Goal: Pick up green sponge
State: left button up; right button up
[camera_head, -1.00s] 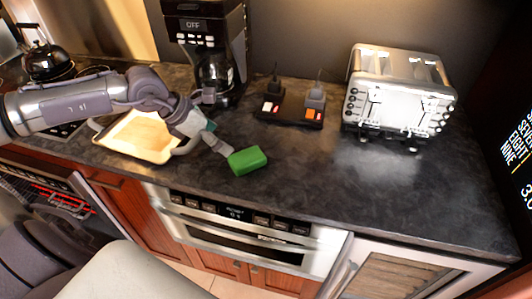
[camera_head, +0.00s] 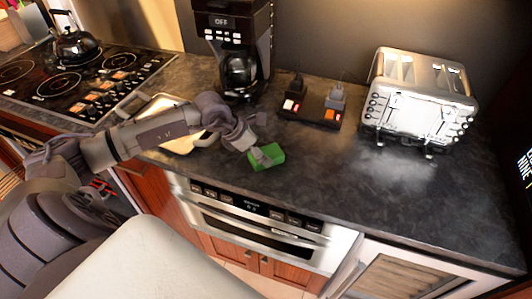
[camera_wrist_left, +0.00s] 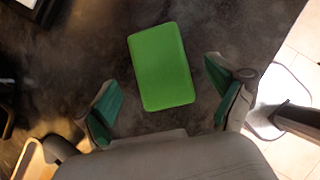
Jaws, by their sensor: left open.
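The green sponge (camera_head: 267,157) lies flat on the dark countertop, near its front edge above the built-in oven. In the left wrist view the sponge (camera_wrist_left: 161,67) shows whole, a rounded green block, slightly tilted in the picture. My left gripper (camera_head: 262,152) is over the sponge's left part in the head view and hides some of it. In the left wrist view my left gripper (camera_wrist_left: 166,103) is open, its two green-padded fingers apart on either side of the sponge's near end. My right gripper is not in view.
A tray (camera_head: 203,141) lies under and behind my left arm. A coffee maker (camera_head: 236,50), a power strip with plugs (camera_head: 311,107) and a toaster (camera_head: 420,100) stand farther back. The counter right of the sponge is clear.

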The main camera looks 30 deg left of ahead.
aim_at(266, 153)
pick_arm(q)
jog(key=shift+p+x, duration=0.3)
jog(key=shift+x, duration=1.2)
jog(key=shift+w+d+r, duration=0.1)
jog(key=shift+d, duration=0.05)
jog(key=c, duration=0.9)
jog(key=shift+c, duration=0.5)
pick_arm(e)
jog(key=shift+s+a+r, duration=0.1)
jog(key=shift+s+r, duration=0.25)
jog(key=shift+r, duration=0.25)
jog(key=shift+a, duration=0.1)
pick_arm(q)
jog(key=shift+r+b, duration=0.35)
jog(key=shift+r, duration=0.15)
jog(key=r+b, duration=0.1)
jog(key=d+r, duration=0.1)
jog(key=r, duration=0.1)
jog(key=shift+d+r+b, duration=0.2)
jog(key=shift+r+b, duration=0.1)
jog(key=shift+b, duration=0.1)
jog(key=s+d+r+b, duration=0.2)
jog(key=d+r, duration=0.4)
jog(key=d, duration=0.4)
jog(key=shift+s+r+b, duration=0.2)
jog(key=shift+r+b, duration=0.05)
jog(key=shift+b, duration=0.1)
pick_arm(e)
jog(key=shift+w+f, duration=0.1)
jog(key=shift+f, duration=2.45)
